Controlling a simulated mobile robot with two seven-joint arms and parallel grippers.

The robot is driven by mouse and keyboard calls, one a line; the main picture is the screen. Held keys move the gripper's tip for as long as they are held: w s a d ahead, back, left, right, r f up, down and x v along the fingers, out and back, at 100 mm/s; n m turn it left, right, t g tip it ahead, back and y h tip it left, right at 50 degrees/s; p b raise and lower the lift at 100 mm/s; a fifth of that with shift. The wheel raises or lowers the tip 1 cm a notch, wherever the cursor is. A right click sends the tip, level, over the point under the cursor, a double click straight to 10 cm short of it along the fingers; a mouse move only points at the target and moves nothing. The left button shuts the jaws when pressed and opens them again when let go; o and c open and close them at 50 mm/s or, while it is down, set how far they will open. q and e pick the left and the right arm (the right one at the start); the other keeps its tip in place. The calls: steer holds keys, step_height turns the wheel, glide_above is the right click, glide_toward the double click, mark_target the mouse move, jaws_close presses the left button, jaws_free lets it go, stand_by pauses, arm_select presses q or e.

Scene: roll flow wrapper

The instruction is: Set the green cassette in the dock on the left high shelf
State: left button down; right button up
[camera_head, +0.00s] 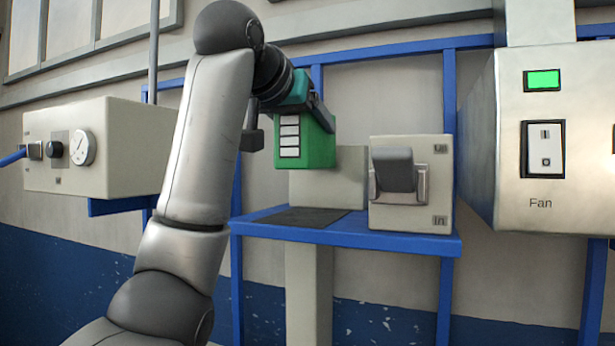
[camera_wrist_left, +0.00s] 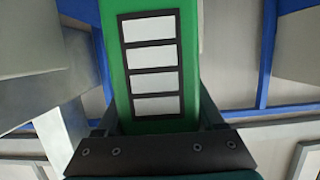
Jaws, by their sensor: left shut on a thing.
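The green cassette (camera_head: 319,146), with a column of white label panels on its face, hangs in the air above the blue high shelf (camera_head: 350,236). My left gripper (camera_head: 297,98) is shut on it near its top, and the cassette also fills the middle of the left wrist view (camera_wrist_left: 190,65). Below the cassette, a dark flat pad (camera_head: 302,216) lies on the shelf with a beige block (camera_head: 335,180) behind it. The cassette is apart from the shelf. My right gripper is not in view.
A beige box with a grey lever (camera_head: 412,184) stands on the shelf's right part. A metal Fan cabinet (camera_head: 545,140) is at the right. A beige gauge box (camera_head: 110,150) is at the left. Blue frame posts (camera_head: 449,100) rise behind the shelf.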

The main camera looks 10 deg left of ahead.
mark_target(289, 154)
arm_select(q)
steer(key=shift+f, duration=3.5)
steer(key=shift+f+b, duration=0.15)
steer(key=shift+b, duration=0.15)
jaws_free()
steer(key=shift+f, duration=0.1)
steer(key=shift+r, duration=0.25)
steer(key=b+v, duration=0.2)
steer(key=v, duration=0.8)
steer(key=shift+s+a, duration=0.1)
steer(key=shift+a, duration=0.05)
steer(key=shift+v, duration=0.9)
